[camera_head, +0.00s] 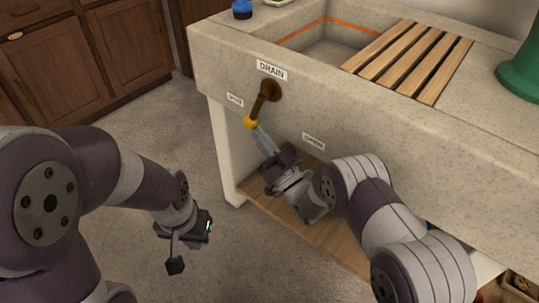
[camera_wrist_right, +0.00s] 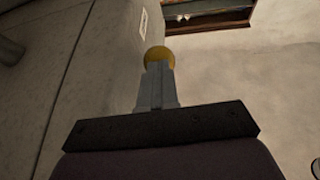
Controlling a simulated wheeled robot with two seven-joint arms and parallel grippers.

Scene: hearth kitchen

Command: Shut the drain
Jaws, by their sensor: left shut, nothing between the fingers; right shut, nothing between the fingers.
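The drain lever (camera_head: 262,104) is a brown bar on a round pivot on the sink's front, under the DRAIN label (camera_head: 271,70). It points down and to the left and ends in a yellow knob (camera_head: 250,122). The knob lies nearer the small left label (camera_head: 235,100) than the small right label (camera_head: 313,142); their words are hard to read. My right gripper (camera_head: 257,136) is shut and empty, its tips at the knob, touching or very close. The wrist view shows the knob (camera_wrist_right: 158,54) just beyond the shut fingers (camera_wrist_right: 156,80). My left gripper (camera_head: 175,264) is shut and empty, low over the floor.
The stone sink (camera_head: 420,130) has a basin with an orange line and a wooden slatted rack (camera_head: 410,58). A blue-capped item (camera_head: 242,9) and a green object (camera_head: 524,72) stand on top. A wooden shelf (camera_head: 300,228) lies below. Floor at left is clear.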

